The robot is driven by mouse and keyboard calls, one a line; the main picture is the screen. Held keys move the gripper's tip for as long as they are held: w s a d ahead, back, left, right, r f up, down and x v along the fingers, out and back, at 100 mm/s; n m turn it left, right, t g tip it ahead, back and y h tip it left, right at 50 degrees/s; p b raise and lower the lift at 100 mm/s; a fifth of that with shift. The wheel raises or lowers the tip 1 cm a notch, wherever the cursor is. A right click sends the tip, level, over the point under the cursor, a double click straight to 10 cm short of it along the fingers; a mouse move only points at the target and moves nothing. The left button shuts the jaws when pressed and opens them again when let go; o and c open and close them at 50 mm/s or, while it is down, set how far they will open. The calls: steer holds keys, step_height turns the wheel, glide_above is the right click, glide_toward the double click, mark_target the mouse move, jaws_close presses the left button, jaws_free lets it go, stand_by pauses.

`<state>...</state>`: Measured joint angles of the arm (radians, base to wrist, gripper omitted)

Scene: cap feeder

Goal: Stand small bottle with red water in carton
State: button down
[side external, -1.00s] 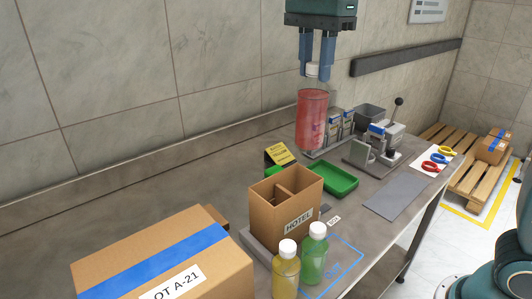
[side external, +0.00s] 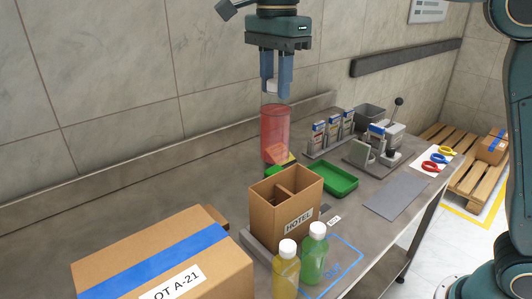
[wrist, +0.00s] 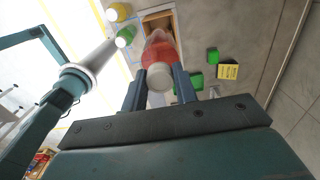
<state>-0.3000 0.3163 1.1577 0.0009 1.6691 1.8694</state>
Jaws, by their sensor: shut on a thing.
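The small bottle with red water (side external: 275,135) hangs upright from my gripper (side external: 276,88), which is shut on its white cap. In the side view the bottle is in the air, behind and above the brown carton (side external: 284,207). The carton is open at the top, has a divider inside and a HOTEL label on its front. In the wrist view, the red bottle (wrist: 160,52) is between my gripper's fingers (wrist: 159,85) and overlaps part of the carton (wrist: 152,14). The carton's floor is hidden.
A yellow bottle (side external: 286,270) and a green bottle (side external: 314,255) stand in front of the carton. A green tray (side external: 328,181) lies behind it to the right. A large taped box (side external: 165,260) fills the front left. Small dispensers (side external: 330,135) stand at the back.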

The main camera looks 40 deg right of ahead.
mark_target(275, 137)
steer(key=shift+f, duration=1.45)
steer(key=shift+f, duration=4.2)
